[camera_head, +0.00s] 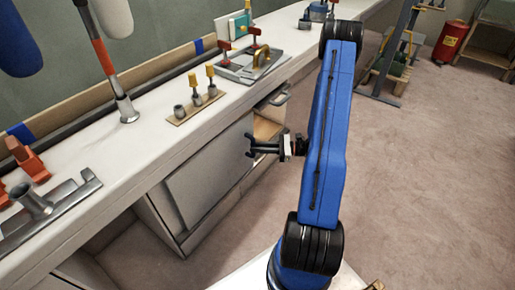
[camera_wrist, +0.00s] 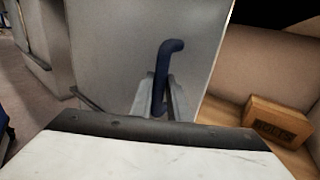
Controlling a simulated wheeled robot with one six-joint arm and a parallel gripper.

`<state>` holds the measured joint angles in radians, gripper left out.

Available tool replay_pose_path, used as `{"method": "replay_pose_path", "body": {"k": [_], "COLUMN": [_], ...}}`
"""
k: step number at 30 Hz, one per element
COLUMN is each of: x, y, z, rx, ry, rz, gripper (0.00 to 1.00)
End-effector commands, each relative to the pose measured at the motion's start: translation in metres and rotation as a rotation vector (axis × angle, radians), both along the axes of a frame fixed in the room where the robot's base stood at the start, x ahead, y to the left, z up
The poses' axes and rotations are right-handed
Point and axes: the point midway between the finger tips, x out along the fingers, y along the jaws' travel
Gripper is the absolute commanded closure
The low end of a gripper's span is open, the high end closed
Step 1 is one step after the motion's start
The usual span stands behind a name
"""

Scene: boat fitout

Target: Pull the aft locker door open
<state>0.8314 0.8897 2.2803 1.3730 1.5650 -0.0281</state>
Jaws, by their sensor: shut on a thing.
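The aft locker door (camera_head: 208,172) is a flat grey panel on the front of the long bench. It stands partly open, with the locker's wooden inside showing beside it. In the wrist view the door (camera_wrist: 110,45) fills the middle, and its dark blue bent handle (camera_wrist: 161,75) stands upright. My gripper (camera_head: 250,146) is at the door's upper right in the head view. In the wrist view my gripper (camera_wrist: 163,98) is shut on the handle, one finger on each side.
A small brown box (camera_wrist: 278,122) with dark lettering sits on the locker's wooden floor. The benchtop (camera_head: 150,125) carries clamps, posts and a tray of tools. A metal stand (camera_head: 395,55) and red bin (camera_head: 450,42) are farther back. The carpet (camera_head: 410,190) at right is clear.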

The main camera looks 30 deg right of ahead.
Motion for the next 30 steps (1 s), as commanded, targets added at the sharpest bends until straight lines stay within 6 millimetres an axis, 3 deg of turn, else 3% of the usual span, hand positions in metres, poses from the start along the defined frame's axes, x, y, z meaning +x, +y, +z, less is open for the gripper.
{"method": "replay_pose_path", "body": {"k": [1,2,3,4,17,30], "x": [-0.001,-0.001,-0.001,-0.001,-0.005,-0.046], "y": [0.000,0.000,0.000,0.000,-0.007,-0.064], "z": [0.000,0.000,0.000,0.000,0.000,0.000], "rx": [0.001,0.001,0.001,0.001,0.000,0.000], "ry": [0.002,0.002,0.002,0.002,0.000,0.000], "rz": [0.001,0.001,0.001,0.001,-0.001,-0.004], "gripper": [1.00,0.77,0.68,0.66,0.66,0.66]}}
